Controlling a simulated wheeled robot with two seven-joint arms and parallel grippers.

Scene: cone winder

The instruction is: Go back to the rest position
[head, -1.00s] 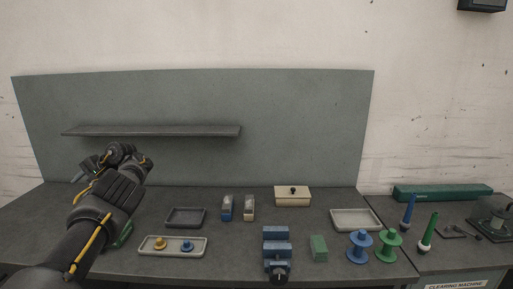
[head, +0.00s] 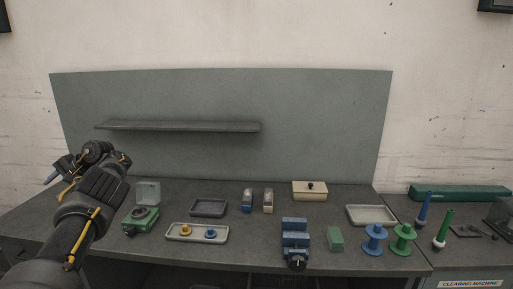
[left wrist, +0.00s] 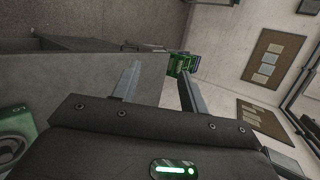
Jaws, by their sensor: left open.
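My left arm comes in from the left in the head view. Its gripper (head: 60,172) is raised over the far left part of the workbench, partly hidden by the wrist. In the left wrist view the two fingers (left wrist: 158,84) stand apart with nothing between them, so the gripper is open and empty. My right gripper is in neither view.
A green device (head: 141,218) stands close right of my left forearm. The grey workbench (head: 345,190) holds a dark tray (head: 208,207), a tray with two knobs (head: 197,240), a blue vise (head: 295,241) and spools (head: 375,240). A shelf (head: 180,126) juts from the back panel.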

